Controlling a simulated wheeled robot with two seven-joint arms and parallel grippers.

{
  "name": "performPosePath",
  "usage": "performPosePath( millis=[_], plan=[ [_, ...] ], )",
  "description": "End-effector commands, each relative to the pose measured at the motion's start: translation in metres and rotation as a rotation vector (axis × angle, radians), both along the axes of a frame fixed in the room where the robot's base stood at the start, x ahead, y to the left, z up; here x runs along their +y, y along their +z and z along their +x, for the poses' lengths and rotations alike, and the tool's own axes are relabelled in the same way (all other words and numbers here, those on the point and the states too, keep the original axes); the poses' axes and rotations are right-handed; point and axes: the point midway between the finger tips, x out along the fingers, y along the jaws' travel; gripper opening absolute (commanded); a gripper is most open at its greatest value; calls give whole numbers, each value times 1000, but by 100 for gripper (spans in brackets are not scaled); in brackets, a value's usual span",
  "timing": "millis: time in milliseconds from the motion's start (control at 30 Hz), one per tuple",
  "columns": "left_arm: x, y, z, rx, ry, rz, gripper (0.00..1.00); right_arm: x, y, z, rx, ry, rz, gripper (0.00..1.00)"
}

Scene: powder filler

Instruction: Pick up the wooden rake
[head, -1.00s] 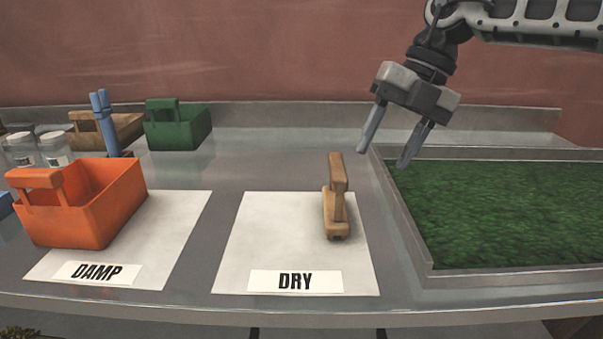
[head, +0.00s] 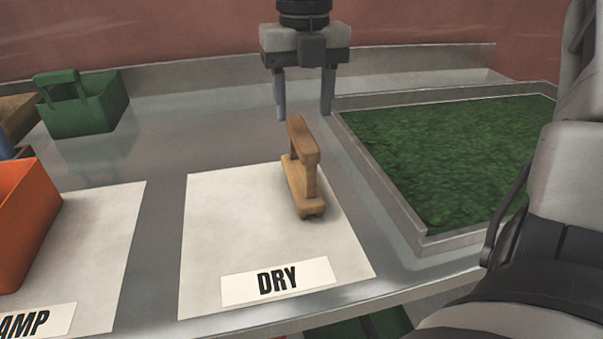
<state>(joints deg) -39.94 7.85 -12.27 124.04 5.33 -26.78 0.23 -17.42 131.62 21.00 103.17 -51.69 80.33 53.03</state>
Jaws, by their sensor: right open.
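The wooden rake (head: 303,172) is a small light-brown wooden tool with a raised handle. It stands on the white sheet labelled DRY (head: 222,225), toward the sheet's right side. My right gripper (head: 304,112) points down with its two fingers spread. In the picture it is just above the rake's handle, and its fingertips appear behind or above the handle's far end. Nothing is between the fingers, and I cannot tell the exact gap to the handle. My left gripper is not in view.
A tray of green material (head: 440,150) with a raised metal rim lies to the right. An orange bin (head: 22,225) stands on the DAMP sheet (head: 105,260) at left. A green bin (head: 85,108) stands at back left. The counter between is clear.

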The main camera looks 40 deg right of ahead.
Motion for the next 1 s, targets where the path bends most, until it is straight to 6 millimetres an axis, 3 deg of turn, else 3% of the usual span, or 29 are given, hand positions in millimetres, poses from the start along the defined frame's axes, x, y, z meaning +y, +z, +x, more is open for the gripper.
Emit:
performPosePath(
  millis=[400, 667, 700, 867, 1000],
  plan=[
    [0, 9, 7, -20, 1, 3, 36, 2, -50, 3, 3, 1, 1, 51],
    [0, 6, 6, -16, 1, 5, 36, 2, -54, 3, 0, 1, 1, 51],
    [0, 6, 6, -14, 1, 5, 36, 2, -53, 3, 1, 1, 0, 48],
    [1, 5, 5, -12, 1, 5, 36, 2, -53, 3, 0, 1, 0, 4],
    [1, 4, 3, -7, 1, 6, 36, 2, -53, 3, -1, 1, 0, 0]
  ],
)
